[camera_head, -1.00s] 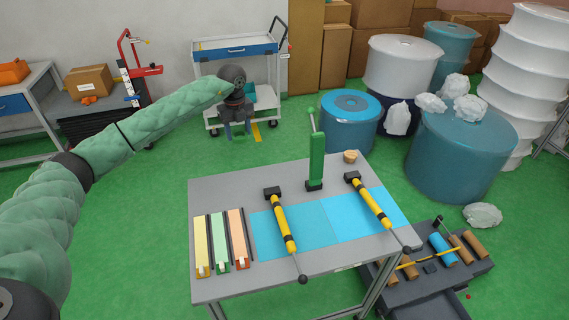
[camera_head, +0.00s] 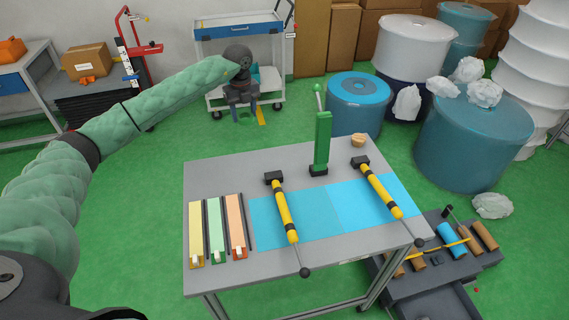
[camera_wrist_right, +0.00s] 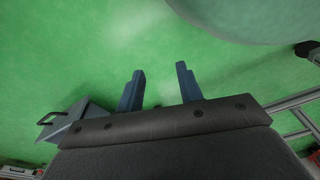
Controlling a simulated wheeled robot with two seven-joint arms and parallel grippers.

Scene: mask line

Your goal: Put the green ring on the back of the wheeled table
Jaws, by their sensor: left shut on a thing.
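My left gripper (camera_head: 243,116) hangs pointing down at the upper middle of the head view, beyond the back left of the grey wheeled table (camera_head: 215,175). It is shut on a small green thing, probably the green ring; it blends with the green floor and its shape is hard to make out. The table carries blue mats, yellow-handled tools and an upright green lever tool (camera_head: 322,140). Its back left surface is bare. My right gripper (camera_wrist_right: 160,70) shows in the right wrist view, fingers apart and empty above the green floor.
A white trolley with a blue drawer (camera_head: 238,32) stands behind my left gripper. A small tan ring-like piece (camera_head: 358,140) sits at the table's back right. Large blue rolls (camera_head: 358,105) stand behind. A dark tool bench (camera_head: 430,262) stands at the lower right.

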